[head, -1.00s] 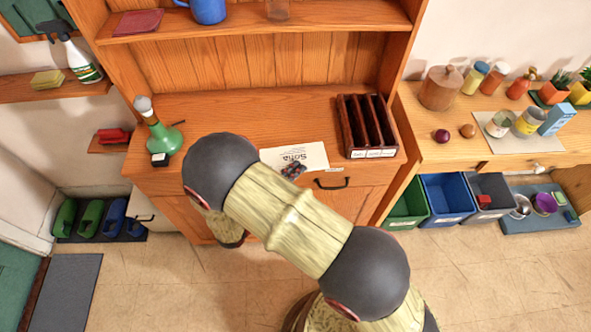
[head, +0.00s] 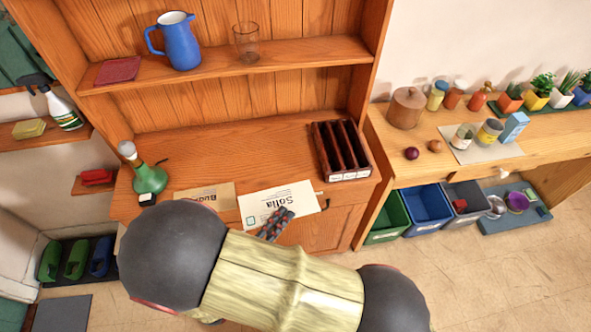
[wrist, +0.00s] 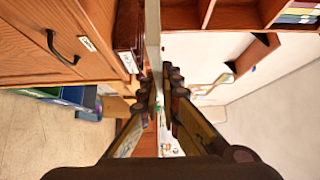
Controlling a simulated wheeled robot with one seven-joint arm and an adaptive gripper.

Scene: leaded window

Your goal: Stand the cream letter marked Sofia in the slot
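The cream letter marked Sofia (head: 290,197) is at the front edge of the wooden dresser, left of the rack. My gripper (head: 275,224) is closed on its lower edge. In the wrist view the letter (wrist: 153,38) shows edge-on as a thin pale sheet between the fingertips of my gripper (wrist: 160,88). The dark brown letter rack (head: 343,150) stands on the dresser top, with upright dividers, open slots and small white labels along its front. The label words are too small to read. In the wrist view the rack (wrist: 128,28) is just left of the letter.
A tan envelope (head: 203,193) lies on the dresser left of the letter, partly behind my arm. A green lamp-like object (head: 150,178) stands further left. A shelf with a blue jug (head: 178,45) overhangs behind. The dresser top (head: 245,150) behind the letter is clear.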

